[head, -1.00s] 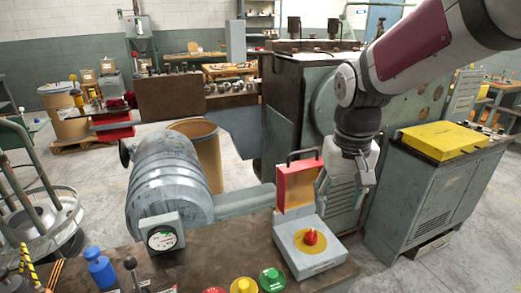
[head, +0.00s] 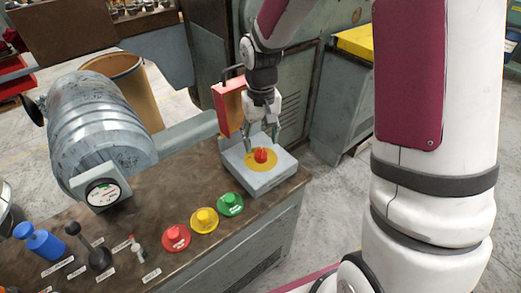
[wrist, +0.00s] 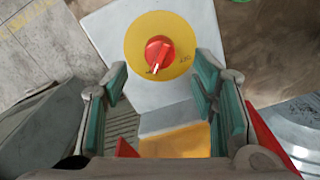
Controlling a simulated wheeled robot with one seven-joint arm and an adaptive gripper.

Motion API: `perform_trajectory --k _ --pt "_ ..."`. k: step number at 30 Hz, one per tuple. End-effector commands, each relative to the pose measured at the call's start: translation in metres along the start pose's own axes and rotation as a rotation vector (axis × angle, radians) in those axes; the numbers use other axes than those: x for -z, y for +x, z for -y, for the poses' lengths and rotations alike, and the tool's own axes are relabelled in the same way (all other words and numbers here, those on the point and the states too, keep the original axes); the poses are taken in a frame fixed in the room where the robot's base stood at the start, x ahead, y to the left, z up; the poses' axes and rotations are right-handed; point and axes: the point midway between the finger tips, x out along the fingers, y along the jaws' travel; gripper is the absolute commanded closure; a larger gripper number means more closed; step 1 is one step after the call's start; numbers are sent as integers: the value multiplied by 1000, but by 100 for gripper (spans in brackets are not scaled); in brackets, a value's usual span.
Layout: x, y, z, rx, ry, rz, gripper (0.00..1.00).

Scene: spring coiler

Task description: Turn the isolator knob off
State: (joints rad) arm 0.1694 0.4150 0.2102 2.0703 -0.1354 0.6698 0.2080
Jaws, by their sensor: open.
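The isolator knob (head: 260,155) is red and sits on a yellow disc on top of a grey box (head: 262,182) at the corner of the bench. In the wrist view the knob (wrist: 159,53) shows a pale pointer mark at its lower edge, and faint lettering is on the disc to its right. My gripper (head: 260,134) is above and just behind the knob, pointing down. In the wrist view its two green-padded fingers (wrist: 160,85) are spread wide, with the knob between and beyond them, not touched. The gripper is empty.
A raised red and yellow cover with a handle (head: 229,105) stands behind the box, close to my gripper. Red (head: 176,237), yellow (head: 204,219) and green (head: 230,203) buttons lie to the left. A grey motor (head: 100,125) with a gauge is farther left.

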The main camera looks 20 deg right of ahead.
Motion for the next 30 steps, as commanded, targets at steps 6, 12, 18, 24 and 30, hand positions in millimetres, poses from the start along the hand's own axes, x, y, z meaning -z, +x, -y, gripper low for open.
perform_trajectory --k 6,12,18,24,30 --pt "0 36 0 0 0 2 47" --pt "0 49 0 0 0 0 47" --pt "0 51 0 -1 0 -1 47" --pt "0 51 0 0 0 -1 68" --pt "0 51 0 0 0 -1 96"
